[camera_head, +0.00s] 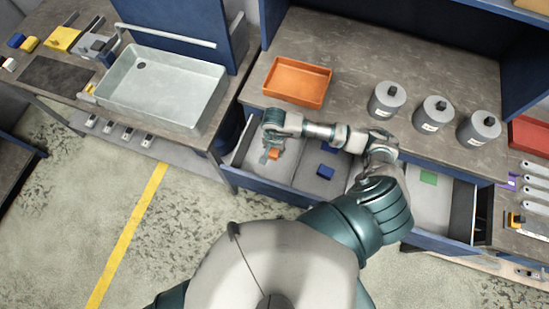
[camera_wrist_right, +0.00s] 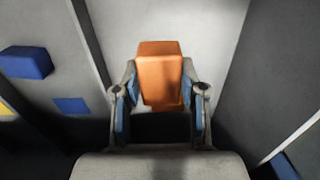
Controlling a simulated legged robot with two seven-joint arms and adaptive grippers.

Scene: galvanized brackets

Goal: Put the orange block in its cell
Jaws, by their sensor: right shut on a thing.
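The orange block (camera_head: 274,155) is between the fingers of my right gripper (camera_head: 269,152), inside the left cell of the open drawer (camera_head: 262,184). In the right wrist view the orange block (camera_wrist_right: 160,72) sits upright between the two fingertips (camera_wrist_right: 160,98), which are shut on it. The grey cell floor lies around and below it; I cannot tell whether the block touches the floor. Any mark under it is hidden. A blue block (camera_head: 325,172) is in the neighbouring cell, past a divider (camera_wrist_right: 92,55). My left gripper is not in view.
An orange tray (camera_head: 297,82) and several grey canisters (camera_head: 387,99) stand on the worktop behind the drawer. A second compartment at right has a green patch (camera_head: 428,178). A blue patch (camera_wrist_right: 72,105) lies beyond the divider. A pale sink (camera_head: 160,85) stands at left.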

